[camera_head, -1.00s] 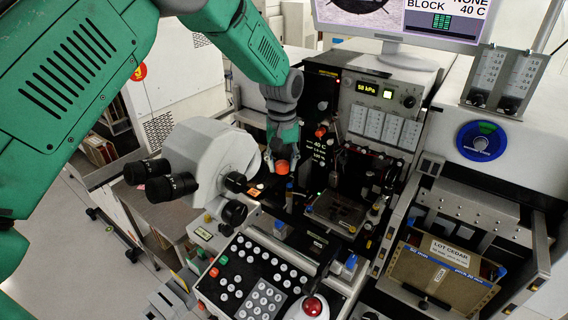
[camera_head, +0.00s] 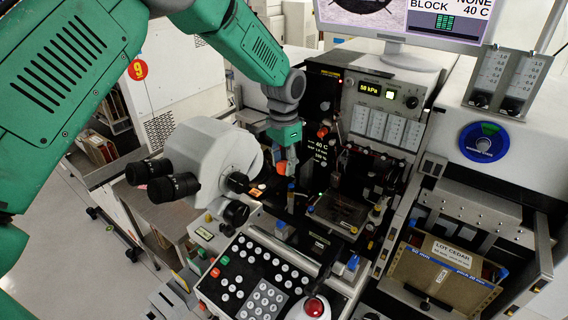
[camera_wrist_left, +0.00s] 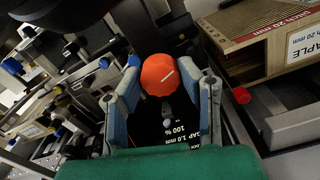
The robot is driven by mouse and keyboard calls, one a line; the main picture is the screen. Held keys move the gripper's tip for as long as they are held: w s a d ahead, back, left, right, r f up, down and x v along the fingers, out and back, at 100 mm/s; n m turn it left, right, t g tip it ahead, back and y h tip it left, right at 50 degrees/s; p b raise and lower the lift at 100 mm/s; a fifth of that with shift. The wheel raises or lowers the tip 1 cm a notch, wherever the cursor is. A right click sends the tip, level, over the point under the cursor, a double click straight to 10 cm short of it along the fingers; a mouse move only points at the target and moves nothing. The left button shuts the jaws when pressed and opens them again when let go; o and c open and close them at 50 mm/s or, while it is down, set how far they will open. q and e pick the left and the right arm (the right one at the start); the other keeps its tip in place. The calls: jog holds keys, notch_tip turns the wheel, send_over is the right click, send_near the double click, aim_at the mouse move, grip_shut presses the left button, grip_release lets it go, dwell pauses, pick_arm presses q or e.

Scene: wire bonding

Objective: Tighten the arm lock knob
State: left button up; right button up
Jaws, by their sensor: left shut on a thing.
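In the head view my left gripper (camera_head: 284,158) reaches down beside the microscope head and is shut on the knob. There the knob (camera_head: 281,167) shows only as a small orange patch, partly hidden by a finger. My right gripper is not in view.
The microscope (camera_head: 212,160) stands close to the left of the gripper. The control panel (camera_head: 258,278) with buttons and a red knob (camera_head: 313,307) lies in front. A gauge unit (camera_head: 385,110) is at the right, and a LOT CEDAR box (camera_head: 440,278) is further right.

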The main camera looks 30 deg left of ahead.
pick_arm(q)
jog(key=m, duration=0.4)
jog(key=shift+w+r+m, duration=0.15)
jog(key=shift+w+m, duration=0.1)
jog(key=shift+m, duration=0.15)
jog(key=m, duration=0.9)
jog(key=shift+m, duration=1.9)
jog(key=o, duration=1.2)
jog(key=shift+c, duration=0.2)
